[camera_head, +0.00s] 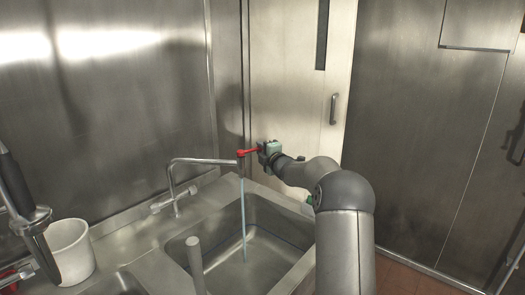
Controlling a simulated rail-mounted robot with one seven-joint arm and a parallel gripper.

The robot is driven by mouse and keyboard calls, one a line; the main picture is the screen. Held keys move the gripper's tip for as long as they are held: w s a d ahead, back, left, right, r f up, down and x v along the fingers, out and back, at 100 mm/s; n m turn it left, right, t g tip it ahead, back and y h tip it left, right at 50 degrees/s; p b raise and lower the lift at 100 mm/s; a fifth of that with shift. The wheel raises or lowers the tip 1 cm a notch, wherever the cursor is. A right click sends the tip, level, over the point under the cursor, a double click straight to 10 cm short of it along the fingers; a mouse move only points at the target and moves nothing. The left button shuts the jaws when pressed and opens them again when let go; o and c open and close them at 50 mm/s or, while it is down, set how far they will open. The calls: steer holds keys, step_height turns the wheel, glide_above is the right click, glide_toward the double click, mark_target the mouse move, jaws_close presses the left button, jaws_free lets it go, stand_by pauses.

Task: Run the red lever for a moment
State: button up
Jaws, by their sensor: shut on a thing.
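The red lever (248,152) sits at the end of the tap's spout (205,161), above the right sink basin. My gripper (264,149) is at the right end of the lever and is shut on it. The fingertips are small in this view and partly hidden by the gripper body. A thin bluish stream of water (243,215) falls from the spout end below the lever into the steel basin (278,215). A line of water shows around the inside of the basin.
A white bucket (70,250) and a spray handle (30,215) stand at the left. A grey upright pipe (195,265) rises at the front of the basin. Steel wall panels (100,100) and a pale door with a handle (333,109) stand behind.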

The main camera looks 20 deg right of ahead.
steer(key=shift+w+a, duration=0.1)
steer(key=shift+w, duration=0.3)
steer(key=shift+w+a, duration=0.2)
steer(key=shift+w, duration=0.3)
steer(key=shift+w+a, duration=0.2)
steer(key=shift+w, duration=0.25)
steer(key=o, duration=0.8)
steer(key=shift+o, duration=0.2)
